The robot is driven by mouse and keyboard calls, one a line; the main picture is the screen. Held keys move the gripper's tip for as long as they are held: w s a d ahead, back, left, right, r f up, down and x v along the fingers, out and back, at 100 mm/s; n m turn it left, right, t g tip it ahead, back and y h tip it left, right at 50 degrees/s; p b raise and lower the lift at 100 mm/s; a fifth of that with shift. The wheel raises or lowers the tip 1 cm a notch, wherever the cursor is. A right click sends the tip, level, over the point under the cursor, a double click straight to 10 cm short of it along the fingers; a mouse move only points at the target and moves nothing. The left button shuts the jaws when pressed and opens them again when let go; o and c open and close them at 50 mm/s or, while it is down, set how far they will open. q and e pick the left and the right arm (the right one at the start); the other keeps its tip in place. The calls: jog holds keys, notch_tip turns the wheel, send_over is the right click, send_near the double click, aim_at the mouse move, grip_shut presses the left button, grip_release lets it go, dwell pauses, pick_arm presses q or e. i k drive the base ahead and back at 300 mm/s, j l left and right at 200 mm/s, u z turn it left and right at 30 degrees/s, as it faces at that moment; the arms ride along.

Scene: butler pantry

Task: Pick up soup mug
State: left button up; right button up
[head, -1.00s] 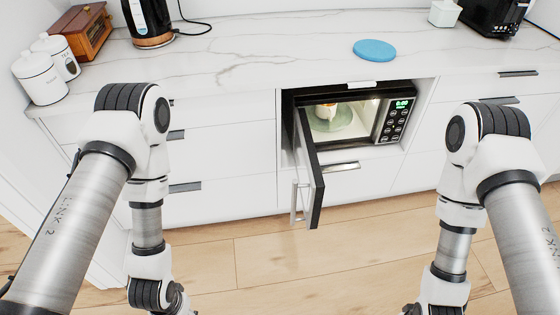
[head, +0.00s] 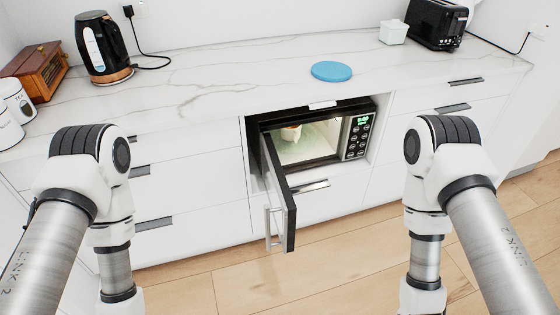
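The soup mug (head: 291,134) is small and pale with some orange-brown on it. It stands inside the lit microwave on the greenish glass turntable (head: 298,150), towards the left of the cavity. The microwave (head: 357,136) is built into the lower cabinets, and its door (head: 279,193) stands open, swung out towards me on the left side. The door edge and frame partly screen the mug's surroundings. Both my arms hang down at either side of the view. Both grippers are below the picture's lower edge and cannot be seen.
A blue round disc (head: 331,71) lies on the marble counter (head: 220,92) above the microwave. A black kettle (head: 103,48), a wooden radio (head: 34,73) and white canisters (head: 14,101) stand at left. A white box (head: 393,32) and black toaster (head: 436,22) stand at right. The wooden floor (head: 330,240) in front is clear.

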aim_at(292, 134)
jog(key=i+l, duration=0.1)
jog(key=l, duration=0.25)
jog(key=i+l, duration=0.1)
jog(key=l, duration=0.2)
jog(key=i+l, duration=0.1)
jog(key=l, duration=0.25)
jog(key=i+l, duration=0.1)
jog(key=l, duration=0.2)
jog(key=i+l, duration=0.55)
jog(key=l, duration=0.3)
jog(key=i+l, duration=0.55)
jog(key=l, duration=0.3)
